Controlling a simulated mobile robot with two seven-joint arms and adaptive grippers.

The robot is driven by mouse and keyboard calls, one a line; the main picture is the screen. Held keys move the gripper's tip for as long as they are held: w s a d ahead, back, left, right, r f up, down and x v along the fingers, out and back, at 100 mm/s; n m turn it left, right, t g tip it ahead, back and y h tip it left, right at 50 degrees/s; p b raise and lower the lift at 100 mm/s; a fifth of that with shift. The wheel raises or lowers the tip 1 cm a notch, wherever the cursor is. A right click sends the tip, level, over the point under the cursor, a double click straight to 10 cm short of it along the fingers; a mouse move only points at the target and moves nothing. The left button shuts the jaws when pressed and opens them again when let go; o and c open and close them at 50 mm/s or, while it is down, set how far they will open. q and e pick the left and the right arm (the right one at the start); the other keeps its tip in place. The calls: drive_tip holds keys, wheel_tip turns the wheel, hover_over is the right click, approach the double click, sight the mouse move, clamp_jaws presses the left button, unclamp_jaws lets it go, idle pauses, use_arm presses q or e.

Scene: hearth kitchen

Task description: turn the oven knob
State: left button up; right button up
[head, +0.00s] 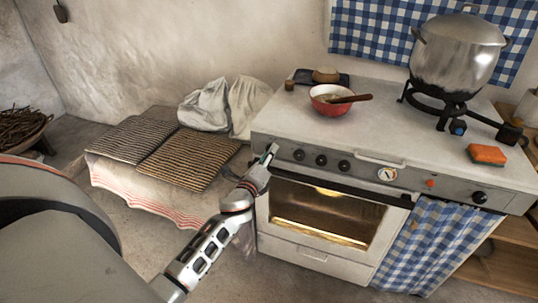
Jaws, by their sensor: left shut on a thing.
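The oven (320,220) stands right of centre with a grey control panel along its front. Three dark knobs (321,160) show in a row on the left part of the panel. My left gripper (270,151) is at the panel's left end, just left of these knobs. It is shut on what seems to be the leftmost oven knob, which its fingers hide. The knob's angle cannot be seen. The oven door is closed and its window is lit from inside. My right gripper is out of view.
On the stove top are a red bowl (332,101) with a wooden spoon, a big metal pot (457,52) on a burner and an orange sponge (487,154). A low bench with dark racks (187,158) and a pale cloth sack (206,105) stands left of the oven.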

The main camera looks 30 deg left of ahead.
use_arm(q)
drive_tip(key=shift+n, duration=0.8)
drive_tip(key=o, duration=1.1)
drive_tip(key=shift+s, duration=0.1)
drive_tip(key=v, duration=1.1)
drive_tip(key=shift+s, duration=0.4)
drive_tip(key=shift+f, duration=0.1)
